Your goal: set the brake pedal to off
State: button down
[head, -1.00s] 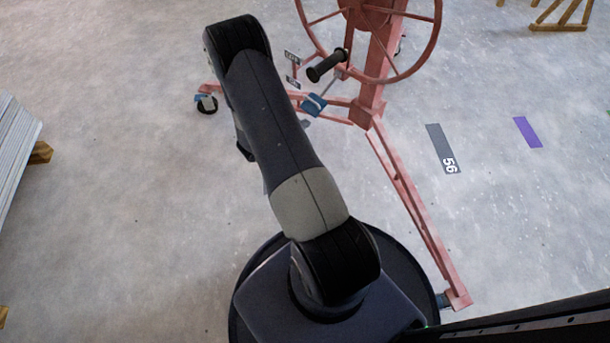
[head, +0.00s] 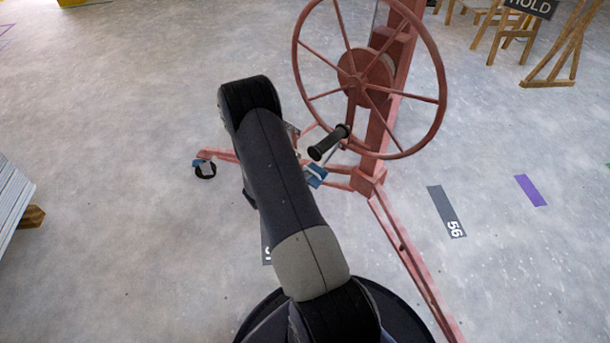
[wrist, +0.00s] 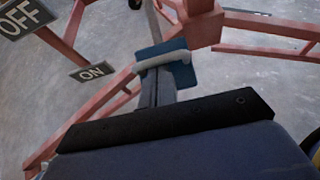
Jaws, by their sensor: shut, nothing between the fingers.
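The brake pedal, a blue pad (wrist: 181,70) with a pale grey bar across it, is in the upper middle of the wrist view. It also shows in the head view (head: 316,176), just right of my arm. An ON plate (wrist: 92,71) stands left of the pedal, and an OFF plate (wrist: 24,17) is farther up left. My gripper (wrist: 155,90) is shut and empty, its narrow dark fingers pointing at the pedal. The fingertips appear close to the pad; I cannot tell whether they touch. In the head view my arm hides the gripper.
The red lift frame has a large handwheel (head: 398,95) with a black crank handle (head: 329,142) above the pedal. A red leg (head: 405,250) runs toward my base on the right. A caster (head: 205,170) stands left. Floor left of my arm is clear.

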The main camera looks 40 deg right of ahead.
jog(key=shift+r, duration=0.3)
jog(key=shift+r+y+p, duration=0.5)
jog(key=shift+r+p, duration=0.3)
jog(key=shift+p, duration=0.35)
jog(key=d+r+y+p, duration=0.4)
jog(key=r+p, duration=0.7)
jog(key=p, duration=0.1)
jog(key=shift+w+r+g, duration=0.3)
jog(key=shift+w+g, duration=0.1)
jog(key=shift+d+r, duration=0.15)
jog(key=shift+d, duration=0.05)
jog(key=a+r+p, duration=0.3)
jog(key=r+p, duration=0.3)
jog(key=r, duration=0.2)
jog(key=shift+s+a+r+p, duration=0.2)
jog(key=shift+s+r+p, duration=0.15)
jog(key=shift+s, duration=0.1)
